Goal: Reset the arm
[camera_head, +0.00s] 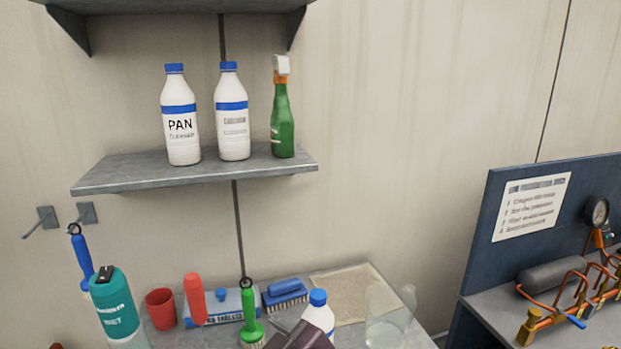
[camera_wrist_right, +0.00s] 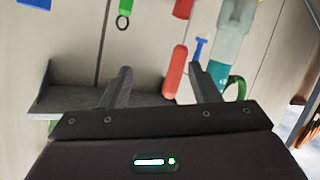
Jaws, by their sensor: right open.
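My right gripper (camera_wrist_right: 158,70) is open in the right wrist view, with nothing visible between its two dark fingers. Part of it shows at the bottom edge of the head view (camera_head: 304,335), over the bench and in front of a white bottle with a blue cap (camera_head: 319,312). I cannot tell whether it touches that bottle. My left gripper is out of view.
A wall shelf (camera_head: 120,172) holds two white bottles (camera_head: 181,125) (camera_head: 232,120) and a green spray bottle (camera_head: 282,125). Below, the bench carries a teal bottle (camera_head: 116,305), red cup (camera_head: 160,308), brushes (camera_head: 285,293) and a clear jug (camera_head: 385,320). A gauge panel (camera_head: 480,240) stands right.

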